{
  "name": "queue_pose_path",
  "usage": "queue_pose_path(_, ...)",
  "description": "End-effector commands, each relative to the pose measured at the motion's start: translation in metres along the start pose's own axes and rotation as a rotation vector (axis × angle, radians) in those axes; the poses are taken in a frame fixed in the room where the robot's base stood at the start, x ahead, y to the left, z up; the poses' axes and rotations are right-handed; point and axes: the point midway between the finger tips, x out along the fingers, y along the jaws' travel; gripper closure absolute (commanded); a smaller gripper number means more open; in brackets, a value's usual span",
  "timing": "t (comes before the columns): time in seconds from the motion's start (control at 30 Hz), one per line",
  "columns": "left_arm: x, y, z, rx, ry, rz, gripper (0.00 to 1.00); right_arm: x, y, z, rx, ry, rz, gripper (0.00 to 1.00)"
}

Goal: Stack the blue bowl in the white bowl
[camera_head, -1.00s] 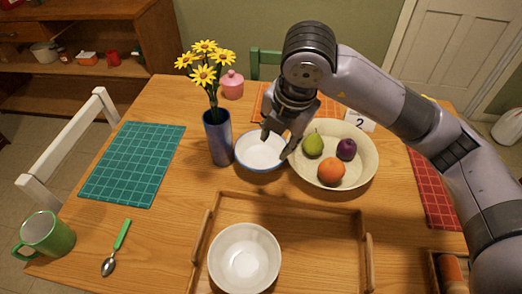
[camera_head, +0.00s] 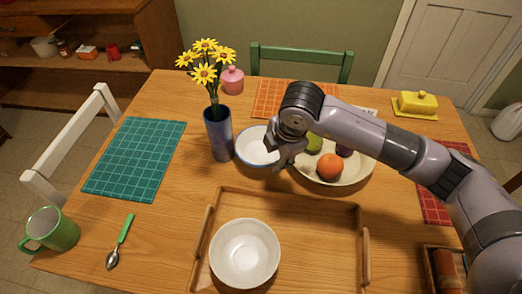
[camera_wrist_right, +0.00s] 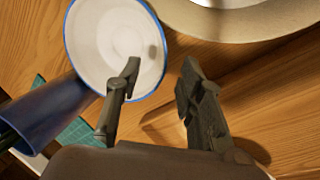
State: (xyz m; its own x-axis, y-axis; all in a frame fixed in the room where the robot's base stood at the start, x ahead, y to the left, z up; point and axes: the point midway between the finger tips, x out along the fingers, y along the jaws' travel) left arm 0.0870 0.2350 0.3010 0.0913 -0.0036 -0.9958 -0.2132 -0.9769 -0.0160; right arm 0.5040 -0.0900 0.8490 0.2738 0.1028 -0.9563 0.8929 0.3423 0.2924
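The blue bowl, white inside with a blue rim (camera_head: 250,146), stands upright on the table beside the vase. It also shows in the right wrist view (camera_wrist_right: 108,38). My right gripper (camera_head: 282,160) is at the bowl's right side. In the right wrist view my right gripper (camera_wrist_right: 162,70) is open, with one finger over the bowl's inside and the other beyond its rim, over the table. No grip on the rim shows. The white bowl (camera_head: 245,253) stands empty and upright on the wooden tray (camera_head: 300,205). My left gripper is not in view.
A blue vase of yellow flowers (camera_head: 218,135) stands close left of the blue bowl. A cream fruit bowl (camera_head: 355,172) is close on its right, partly behind my arm. Tray handles (camera_head: 366,257) rise at the sides. A spoon (camera_head: 122,238) and green mug (camera_head: 50,230) lie further left.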

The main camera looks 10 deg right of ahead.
Motion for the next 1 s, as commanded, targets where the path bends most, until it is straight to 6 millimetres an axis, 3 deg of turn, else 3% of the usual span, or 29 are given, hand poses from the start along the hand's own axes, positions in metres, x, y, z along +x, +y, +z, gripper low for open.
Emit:
queue_pose_path(0.17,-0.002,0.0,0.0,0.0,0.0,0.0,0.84,0.01,0.001,-0.001,0.0,0.0,-0.001,0.65)
queue_pose_path(0.5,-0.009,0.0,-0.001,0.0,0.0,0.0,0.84,0.055,0.003,-0.005,-0.001,0.0,-0.001,0.65)
queue_pose_path(0.77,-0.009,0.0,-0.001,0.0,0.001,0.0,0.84,0.058,0.003,-0.005,-0.001,0.0,0.001,0.65)
queue_pose_path(1.0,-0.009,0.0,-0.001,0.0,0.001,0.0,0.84,0.057,0.003,-0.005,-0.001,0.0,0.001,0.8)
